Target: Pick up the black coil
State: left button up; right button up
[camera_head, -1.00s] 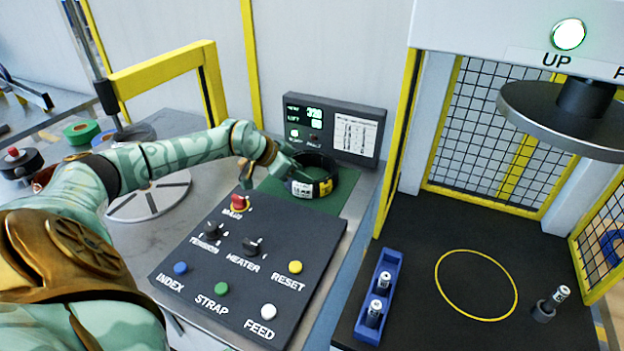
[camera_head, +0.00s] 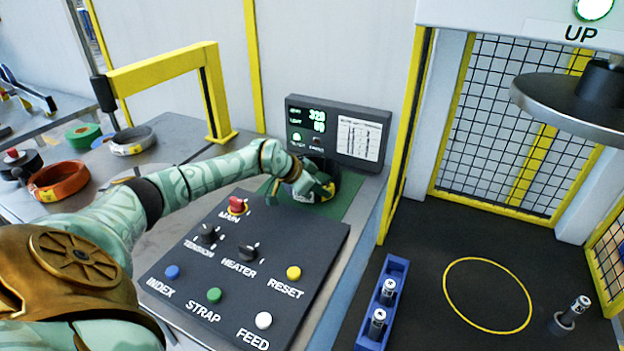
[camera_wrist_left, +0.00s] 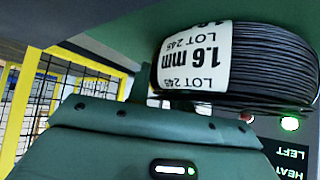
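The black coil (camera_head: 334,172) sits on the green mat (camera_head: 350,205) in front of the display, mostly hidden behind my left gripper (camera_head: 318,190). In the left wrist view the coil (camera_wrist_left: 270,65) is large at the upper right, its dark windings bound by a white label reading "1.6 mm LOT 245". My left gripper is right at the coil's near side. Its fingertips are hidden, so I cannot tell whether it is open or gripping the coil. My right gripper is not in view.
A display (camera_head: 336,132) stands close behind the coil. A yellow frame (camera_head: 212,95) rises to the left. The caged press, with a blue battery holder (camera_head: 364,335), is at the right.

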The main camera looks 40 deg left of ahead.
pick_arm(q)
grip_shut()
jog(key=shift+d+f, duration=0.15)
jog(key=shift+f, duration=0.1)
dwell(0.8)
jog(key=shift+r, duration=0.2)
